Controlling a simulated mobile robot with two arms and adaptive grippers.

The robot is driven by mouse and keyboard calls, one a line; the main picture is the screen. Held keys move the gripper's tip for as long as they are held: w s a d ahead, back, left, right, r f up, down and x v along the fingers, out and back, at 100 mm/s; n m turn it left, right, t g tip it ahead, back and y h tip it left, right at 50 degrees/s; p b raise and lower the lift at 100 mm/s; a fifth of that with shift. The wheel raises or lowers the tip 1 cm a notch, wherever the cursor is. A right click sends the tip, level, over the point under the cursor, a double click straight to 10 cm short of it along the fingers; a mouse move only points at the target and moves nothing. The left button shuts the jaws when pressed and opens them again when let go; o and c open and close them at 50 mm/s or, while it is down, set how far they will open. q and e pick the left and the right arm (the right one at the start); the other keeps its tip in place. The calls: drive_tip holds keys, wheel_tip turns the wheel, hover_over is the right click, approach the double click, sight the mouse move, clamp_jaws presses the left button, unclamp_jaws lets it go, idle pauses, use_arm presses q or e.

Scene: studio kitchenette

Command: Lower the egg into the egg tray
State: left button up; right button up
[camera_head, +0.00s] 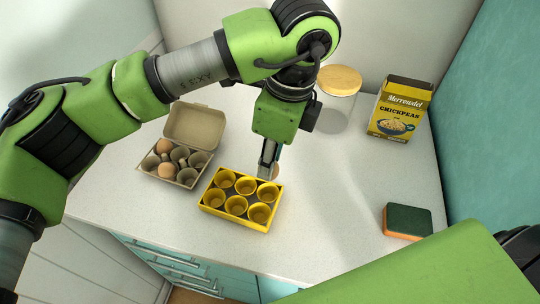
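The yellow egg tray (231,214) lies on the counter with its round cups; all of its cups look empty. My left gripper (268,170) points down just behind the tray's back right corner. It appears shut on a brown egg (275,172), which is partly hidden by the fingers. From this single view I cannot tell how high the egg is above the counter. An open grey egg carton (194,126) stands left of the tray, with brown eggs (164,146) in its left part and other cups empty. My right gripper is out of view.
A yellow chickpeas box (399,107) and a glass jar with a wooden lid (339,80) stand at the back right. A green and orange sponge (408,221) lies at the right. The counter between tray and sponge is clear.

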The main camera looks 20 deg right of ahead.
use_arm(q)
drive_tip(key=shift+f, duration=0.1)
drive_tip(key=shift+f+b, duration=1.1)
drive_tip(key=shift+b, duration=0.1)
drive_tip(key=shift+f+b, duration=2)
drive_tip(key=shift+f, duration=0.1)
idle(0.8)
drive_tip(key=o, duration=1.3)
drive_tip(key=shift+r, duration=0.1)
